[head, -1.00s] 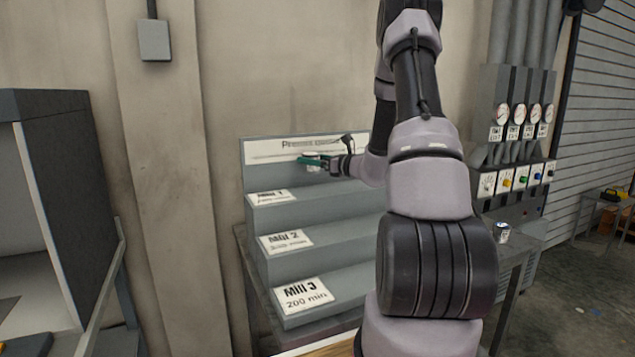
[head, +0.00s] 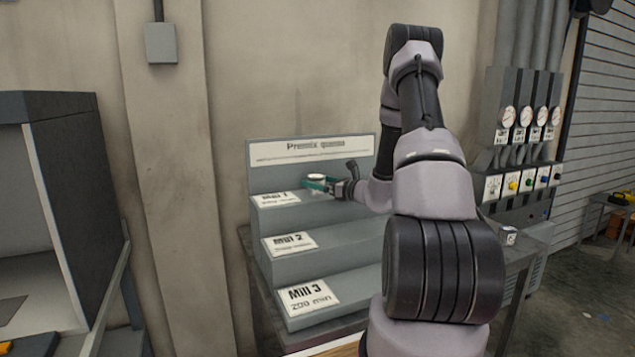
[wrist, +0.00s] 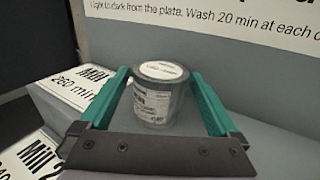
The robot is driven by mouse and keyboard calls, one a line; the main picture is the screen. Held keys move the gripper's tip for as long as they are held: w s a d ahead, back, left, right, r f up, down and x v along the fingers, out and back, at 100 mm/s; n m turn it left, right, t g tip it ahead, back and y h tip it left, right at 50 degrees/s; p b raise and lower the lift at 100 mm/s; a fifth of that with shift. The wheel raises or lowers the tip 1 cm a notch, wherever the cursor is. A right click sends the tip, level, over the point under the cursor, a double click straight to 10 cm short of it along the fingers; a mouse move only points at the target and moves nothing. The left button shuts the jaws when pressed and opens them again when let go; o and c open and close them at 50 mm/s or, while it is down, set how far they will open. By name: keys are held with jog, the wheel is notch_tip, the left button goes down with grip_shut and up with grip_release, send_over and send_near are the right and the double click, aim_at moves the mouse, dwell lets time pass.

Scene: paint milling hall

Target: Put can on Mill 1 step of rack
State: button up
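The can (wrist: 158,95) is grey with a white lid and a printed label. In the head view the can (head: 317,177) is over the top step, behind the Mill 1 label (head: 276,199). My gripper (head: 322,184) reaches it from the right. The grey stepped rack (head: 330,240) has Mill 1 at the top, Mill 2 in the middle and Mill 3 at the bottom. I cannot tell whether the can's base touches the step.
A sign board (head: 312,151) stands upright behind the top step, close to the can. The visible parts of the steps are bare. Another small container (head: 508,236) stands on the bench at right, below a gauge panel (head: 520,150). A grey booth (head: 60,200) stands at left.

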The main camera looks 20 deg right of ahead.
jog(key=shift+r, duration=0.1)
jog(key=shift+s+d+r, duration=0.1)
jog(key=shift+s, duration=0.05)
jog(key=v, duration=1.1)
jog(key=s+a+r+n+g+y, duration=0.1)
jog(key=s+a+r+n+g, duration=0.6)
jog(key=a, duration=0.3)
jog(key=s+a+r+n+g+y, duration=0.2)
jog(key=s+a+r+n+g, duration=0.35)
jog(key=a+n, duration=0.35)
jog(key=s+r+n+t+h, duration=0.2)
jog(key=s+r+n+h, duration=0.2)
jog(key=s, duration=0.3)
jog(key=s+d+r+n+t+h, duration=0.1)
jog(key=s+r+n+t+h, duration=0.1)
jog(key=s+r+n+h, duration=0.2)
jog(key=s+n+h, duration=0.1)
jog(key=s+n, duration=0.1)
jog(key=s, duration=0.1)
jog(key=shift+h, duration=0.4)
jog(key=shift+s+d, duration=0.1)
jog(key=shift+d, duration=0.1)
